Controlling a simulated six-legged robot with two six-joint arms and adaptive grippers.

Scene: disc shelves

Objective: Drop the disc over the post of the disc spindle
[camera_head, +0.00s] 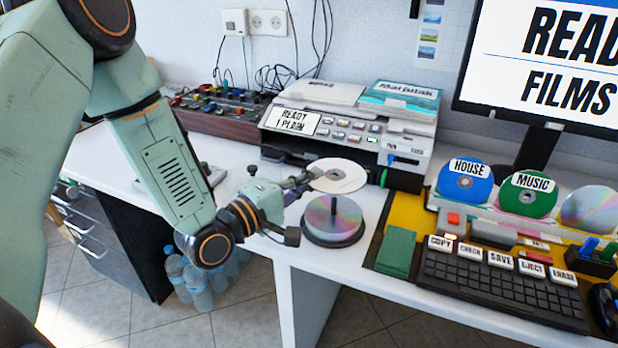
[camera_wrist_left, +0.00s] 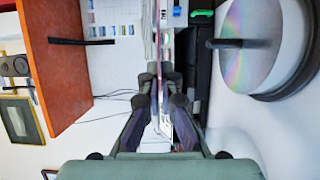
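My left gripper (camera_head: 300,184) is shut on the edge of a pale, shiny disc (camera_head: 345,177), held roughly flat. In the left wrist view the disc (camera_wrist_left: 157,45) shows edge-on between the fingers (camera_wrist_left: 161,85). The disc spindle (camera_head: 333,238) stands on the white desk, with a dark upright post (camera_head: 333,205) and discs around it. The held disc is above the post and apart from it; exact alignment of hole and post is unclear. The spindle's post (camera_wrist_left: 224,43) also shows in the left wrist view, right of the held disc. My right gripper is not in view.
A grey disc machine (camera_head: 350,130) stands behind the spindle. A green block (camera_head: 397,252), a black keyboard (camera_head: 500,285) and a rack with labelled discs (camera_head: 466,181) are to the right. The desk's front edge is close to the spindle.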

